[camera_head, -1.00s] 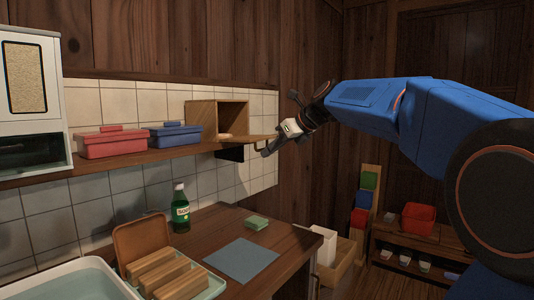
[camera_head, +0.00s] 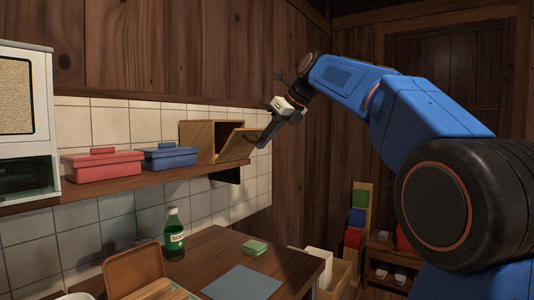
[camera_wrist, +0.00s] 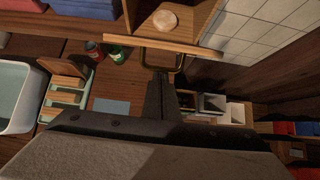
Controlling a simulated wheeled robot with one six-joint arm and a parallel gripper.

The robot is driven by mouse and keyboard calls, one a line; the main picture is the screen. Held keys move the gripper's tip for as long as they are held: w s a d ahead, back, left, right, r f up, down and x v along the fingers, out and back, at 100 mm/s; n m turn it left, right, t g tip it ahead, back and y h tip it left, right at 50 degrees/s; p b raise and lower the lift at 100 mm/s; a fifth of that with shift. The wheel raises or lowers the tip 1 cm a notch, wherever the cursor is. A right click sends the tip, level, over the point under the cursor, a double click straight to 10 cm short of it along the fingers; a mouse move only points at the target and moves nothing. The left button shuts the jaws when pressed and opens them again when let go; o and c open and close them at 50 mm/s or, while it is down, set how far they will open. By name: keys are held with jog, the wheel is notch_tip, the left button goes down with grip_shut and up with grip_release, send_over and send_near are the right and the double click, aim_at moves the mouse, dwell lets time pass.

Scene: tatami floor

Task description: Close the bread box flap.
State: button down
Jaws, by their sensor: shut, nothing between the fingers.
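The wooden bread box (camera_head: 197,141) stands at the right end of the wall shelf. Its flap (camera_head: 238,146) is tilted partway up, hinged along the bottom, with a gap at the top. In the wrist view the flap (camera_wrist: 125,40) shows nearly edge-on, with a round bread piece (camera_wrist: 165,19) in the box behind it. A brass loop handle (camera_wrist: 179,64) sits on the flap's outer face. My gripper (camera_head: 263,144) is shut and empty, its tips at the outer face beside the handle (camera_wrist: 161,76). I cannot tell whether they touch it.
A red box (camera_head: 102,166) and a blue box (camera_head: 170,156) stand on the shelf (camera_head: 130,188), left of the bread box. Below are a counter (camera_head: 213,244), a green bottle (camera_head: 175,238) and a green sponge (camera_head: 255,247). The tiled wall is close behind.

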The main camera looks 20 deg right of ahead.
jog(key=w+a+r, duration=0.1)
jog(key=r, duration=0.1)
jog(key=w+a+r, duration=0.1)
jog(key=w+r, duration=0.1)
jog(key=w+a+r, duration=0.1)
jog(key=w+r, duration=0.1)
jog(key=shift+a, duration=0.3)
jog(key=shift+w+a+r, duration=0.25)
jog(key=shift+w+a, duration=0.15)
jog(key=shift+w, duration=0.2)
jog(key=shift+w+a+r+g+h, duration=0.15)
jog(key=shift+w+a+g+h, duration=0.2)
jog(key=shift+w+g, duration=0.2)
jog(key=shift+w+a, duration=0.15)
jog(key=shift+a, duration=0.05)
jog(key=shift+r, duration=0.1)
jog(key=shift+a+r, duration=0.1)
jog(key=v, duration=0.4)
jog(key=shift+s+r, duration=0.15)
jog(key=shift+s, duration=0.1)
jog(key=shift+s+d+r, duration=0.5)
jog(key=shift+d, duration=0.05)
jog(key=s+d, duration=0.7)
jog(key=s, duration=0.2)
jog(key=shift+s, duration=0.35)
